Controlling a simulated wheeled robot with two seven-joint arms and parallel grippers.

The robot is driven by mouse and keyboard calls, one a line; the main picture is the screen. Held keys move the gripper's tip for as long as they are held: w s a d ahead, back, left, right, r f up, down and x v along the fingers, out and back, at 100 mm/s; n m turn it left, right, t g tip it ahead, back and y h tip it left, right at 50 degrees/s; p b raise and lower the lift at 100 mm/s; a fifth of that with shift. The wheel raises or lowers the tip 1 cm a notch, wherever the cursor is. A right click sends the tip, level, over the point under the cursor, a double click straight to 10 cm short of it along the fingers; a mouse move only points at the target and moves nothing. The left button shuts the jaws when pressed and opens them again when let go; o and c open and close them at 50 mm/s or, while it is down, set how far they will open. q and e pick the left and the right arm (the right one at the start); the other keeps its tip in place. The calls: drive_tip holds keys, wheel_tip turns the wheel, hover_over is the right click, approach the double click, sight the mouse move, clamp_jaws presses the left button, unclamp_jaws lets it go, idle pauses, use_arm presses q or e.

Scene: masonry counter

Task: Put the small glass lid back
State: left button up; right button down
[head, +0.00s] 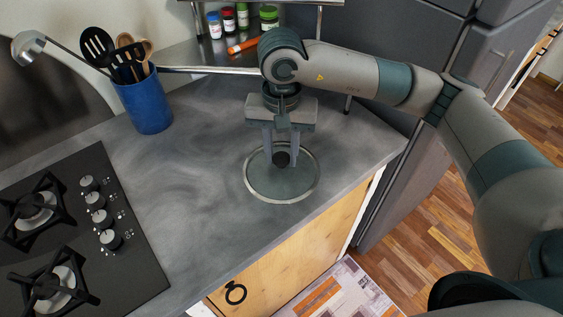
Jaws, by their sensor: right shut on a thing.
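The small glass lid (268,190) is round and clear with a pale metal rim and a dark knob. It shows over the right part of the counter. My right gripper (282,160) points down above it and is shut on the dark knob. I cannot tell whether the lid rests on the counter or is held just above it. No pot or pan shows in this view. My left gripper is not in view.
A black gas stove (140,270) with knobs lies at the lower left. A blue utensil holder (146,104) stands at the back left. Several spice jars (243,16) and an orange item (243,46) are at the back. The counter (185,190) is clear left of the lid.

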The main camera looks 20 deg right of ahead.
sight(282, 157)
drive_tip(key=shift+f+p, duration=0.95)
drive_tip(key=shift+f, duration=1)
drive_tip(key=shift+f+b, duration=0.2)
drive_tip(key=shift+b, duration=0.1)
drive_tip(key=c, duration=1.3)
unclamp_jaws()
drive_tip(key=shift+r, duration=0.15)
